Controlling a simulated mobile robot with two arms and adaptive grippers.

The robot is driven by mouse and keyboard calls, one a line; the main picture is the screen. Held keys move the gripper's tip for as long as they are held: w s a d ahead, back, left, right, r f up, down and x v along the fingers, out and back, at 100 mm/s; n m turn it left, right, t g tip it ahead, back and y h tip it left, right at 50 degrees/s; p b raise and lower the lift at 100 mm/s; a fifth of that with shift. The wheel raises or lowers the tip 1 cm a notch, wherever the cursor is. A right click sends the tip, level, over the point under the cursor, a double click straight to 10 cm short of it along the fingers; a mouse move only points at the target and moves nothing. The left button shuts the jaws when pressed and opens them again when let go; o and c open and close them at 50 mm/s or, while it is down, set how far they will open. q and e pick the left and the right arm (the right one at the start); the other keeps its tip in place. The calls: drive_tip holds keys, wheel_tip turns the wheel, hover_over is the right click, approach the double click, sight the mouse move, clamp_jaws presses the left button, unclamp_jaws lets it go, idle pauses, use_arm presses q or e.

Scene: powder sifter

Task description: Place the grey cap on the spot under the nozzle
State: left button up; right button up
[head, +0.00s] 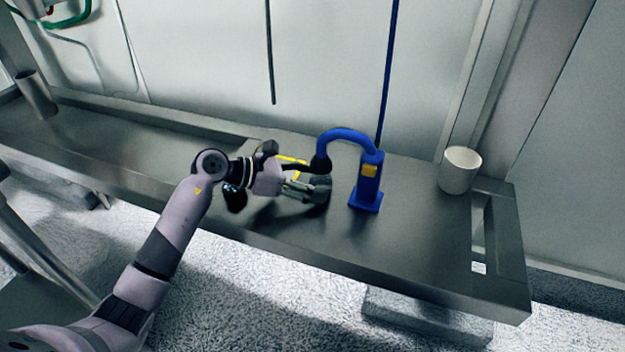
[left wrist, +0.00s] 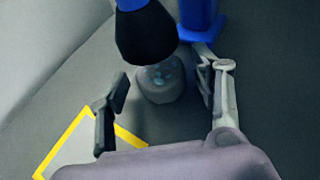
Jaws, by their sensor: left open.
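The grey cap (head: 321,186) stands on the metal table under the black nozzle (head: 320,165) of the blue stand (head: 368,185). My left gripper (head: 306,188) reaches in low from the left. Its fingers (left wrist: 163,74) are open, one on each side of the cap, with visible gaps. The exact spot under the cap is hidden. My right gripper does not show.
A yellow-edged square (left wrist: 82,140) lies left of the cap in the wrist view. A white cup (head: 460,170) stands at the table's right end, and a metal cup (head: 37,96) at the far left.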

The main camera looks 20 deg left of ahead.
use_arm(q)
drive_tip(key=shift+r, duration=0.15)
drive_tip(key=p+v, duration=0.1)
drive_tip(key=v, duration=1.1)
idle(1.3)
